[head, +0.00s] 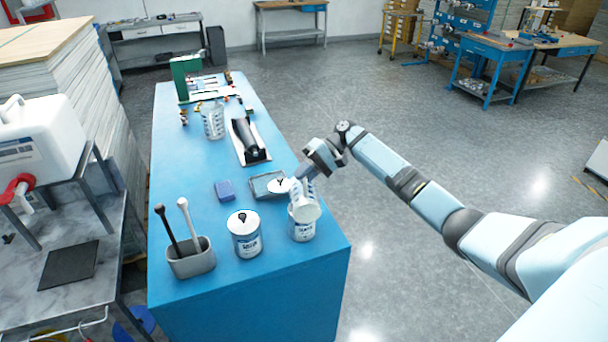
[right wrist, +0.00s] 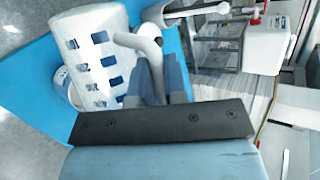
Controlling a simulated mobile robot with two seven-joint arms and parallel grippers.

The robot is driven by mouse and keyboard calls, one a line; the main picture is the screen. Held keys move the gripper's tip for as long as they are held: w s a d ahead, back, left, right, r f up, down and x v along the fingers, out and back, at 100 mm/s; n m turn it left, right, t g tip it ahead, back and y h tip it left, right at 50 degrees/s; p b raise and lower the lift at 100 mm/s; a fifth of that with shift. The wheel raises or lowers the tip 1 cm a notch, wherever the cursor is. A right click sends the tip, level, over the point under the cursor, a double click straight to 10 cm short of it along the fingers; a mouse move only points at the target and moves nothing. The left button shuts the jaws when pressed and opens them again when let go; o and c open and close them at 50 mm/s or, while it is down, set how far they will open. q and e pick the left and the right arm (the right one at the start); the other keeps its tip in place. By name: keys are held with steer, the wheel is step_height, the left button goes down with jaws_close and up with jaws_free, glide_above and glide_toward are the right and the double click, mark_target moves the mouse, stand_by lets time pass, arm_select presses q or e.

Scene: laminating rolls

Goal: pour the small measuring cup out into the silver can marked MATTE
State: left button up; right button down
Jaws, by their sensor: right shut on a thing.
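My right gripper (head: 308,176) is shut on the handle of a white measuring cup (head: 304,196) with blue marks. The cup is tilted above a silver can (head: 302,232) near the table's front right corner and hides most of its top. In the right wrist view, the cup (right wrist: 95,50) is left of the fingers (right wrist: 165,85), with its bent handle between them. Part of a can (right wrist: 62,88) shows behind it. A second silver can (head: 246,240) stands to the left. I cannot read the can labels or see any liquid. My left gripper is not in view.
A grey holder (head: 192,262) with two upright tools stands left of the cans. A blue block (head: 225,190), a grey tray (head: 262,193) with a white round lid (head: 279,185), a roller (head: 246,138) and another marked cup (head: 212,122) are farther back on the blue table (head: 190,160).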

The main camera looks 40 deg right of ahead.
steer(key=shift+w+d+r+m+g+y, duration=0.2)
steer(key=shift+w+d+m, duration=0.05)
steer(key=shift+w, duration=0.25)
steer(key=shift+w+d+r+m+g+y, duration=0.15)
steer(key=shift+w+d+m+g+y, duration=0.1)
steer(key=shift+w, duration=0.25)
steer(key=shift+w+d, duration=0.1)
stand_by(0.9)
steer(key=shift+w+d+r+m+g+y+b, duration=0.1)
steer(key=shift+w+d+m+g+y+b, duration=0.15)
steer(key=shift+w+b, duration=0.2)
steer(key=shift+w+d+r+m+g+y+b, duration=0.1)
steer(key=shift+w+d+m+g+b, duration=0.15)
steer(key=shift+w, duration=0.2)
steer(key=shift+a, duration=0.1)
stand_by(2.8)
steer(key=shift+s, duration=0.1)
steer(key=shift+s+a+r+t+p, duration=0.2)
steer(key=shift+s+p, duration=0.25)
steer(key=shift+p, duration=0.35)
steer(key=shift+s+a+r+n+t+h, duration=0.1)
steer(key=shift+s+a+n+t+h, duration=0.25)
steer(key=shift+s, duration=0.25)
steer(key=shift+s+a+n+t+h, duration=0.25)
steer(key=shift+s+n+t+h, duration=0.1)
steer(key=shift+s+n, duration=0.15)
